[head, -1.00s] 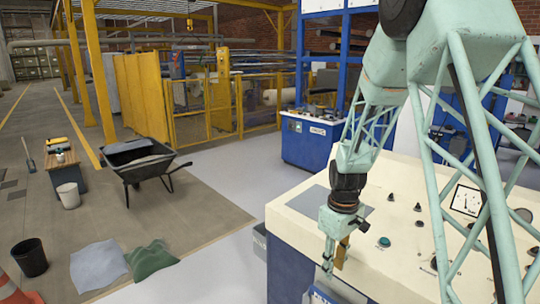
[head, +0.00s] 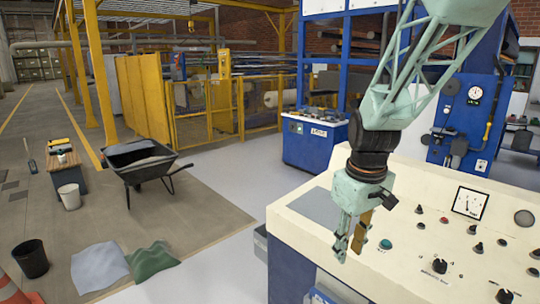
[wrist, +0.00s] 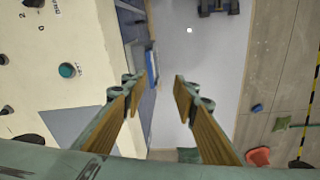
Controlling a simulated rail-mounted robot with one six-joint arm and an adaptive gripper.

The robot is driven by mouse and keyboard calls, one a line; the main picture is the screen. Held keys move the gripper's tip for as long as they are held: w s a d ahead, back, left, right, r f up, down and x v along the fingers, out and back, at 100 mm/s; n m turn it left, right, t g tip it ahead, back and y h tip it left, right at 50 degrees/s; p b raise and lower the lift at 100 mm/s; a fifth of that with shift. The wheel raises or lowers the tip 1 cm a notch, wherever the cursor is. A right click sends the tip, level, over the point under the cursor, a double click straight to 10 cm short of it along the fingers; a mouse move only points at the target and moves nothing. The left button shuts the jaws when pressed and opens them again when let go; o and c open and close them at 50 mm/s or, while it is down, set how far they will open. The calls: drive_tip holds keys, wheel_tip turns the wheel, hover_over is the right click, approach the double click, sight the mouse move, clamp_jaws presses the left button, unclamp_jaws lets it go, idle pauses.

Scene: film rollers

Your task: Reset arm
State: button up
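My arm (head: 388,100) is a pale green lattice arm hanging down from the top right in the head view. Its end, my gripper (head: 349,243), points down over the front left part of a cream control console (head: 330,232). In the wrist view my gripper (wrist: 160,88) shows two wood-coloured fingers with a clear gap between them. It is open and nothing is held. The grey floor shows through the gap.
The console top carries knobs, a teal button (head: 385,244) and a dial (head: 470,202). A blue machine (head: 305,145) stands behind. A wheelbarrow (head: 140,165), a white bucket (head: 69,196), a black bucket (head: 30,259) and cloths (head: 98,268) are on the floor at left.

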drive_tip(key=s+r+m+t, duration=0.1)
drive_tip(key=s+r+m, duration=0.2)
drive_tip(key=s+r, duration=1.05)
drive_tip(key=s+r+m+t, duration=0.1)
drive_tip(key=s+r+m, duration=0.1)
drive_tip(key=s, duration=1.8)
drive_tip(key=shift+s+r+m+t, duration=0.15)
drive_tip(key=shift+r+m+t, duration=0.15)
drive_tip(key=shift+r, duration=0.05)
drive_tip(key=shift+d, duration=0.1)
drive_tip(key=shift+c, duration=0.8)
